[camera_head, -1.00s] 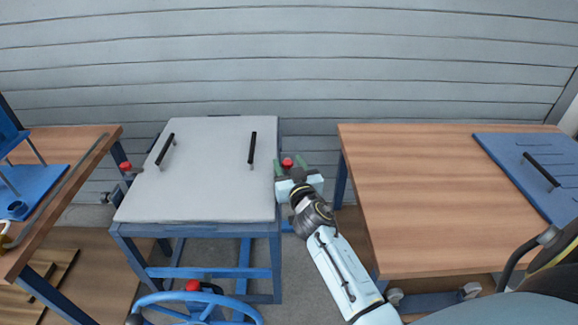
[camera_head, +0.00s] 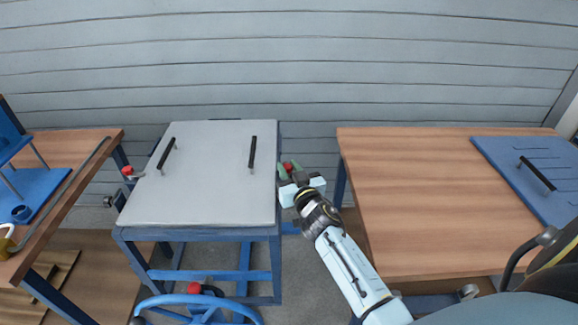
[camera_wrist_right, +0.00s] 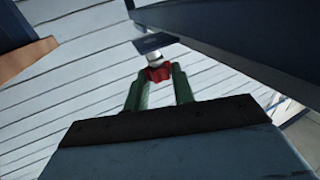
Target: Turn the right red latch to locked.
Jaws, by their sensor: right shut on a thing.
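The right red latch (camera_head: 288,166) is at the right side of the grey-topped blue stand (camera_head: 205,205). My right gripper (camera_head: 288,170) is shut on this latch. The right wrist view shows the red knob (camera_wrist_right: 158,74) between the two green fingertips (camera_wrist_right: 158,82), with a pale stem and a dark plate beyond it. The latch's lock position cannot be told from these views. Another red latch (camera_head: 127,171) sits at the stand's left side, apart from any gripper. My left gripper is not in view.
Two black handles (camera_head: 252,152) stand on the grey top. A wooden table (camera_head: 430,200) with a blue panel (camera_head: 530,170) is to the right. A blue wheel with a red knob (camera_head: 194,288) is in front. Another wooden table (camera_head: 70,190) is at left.

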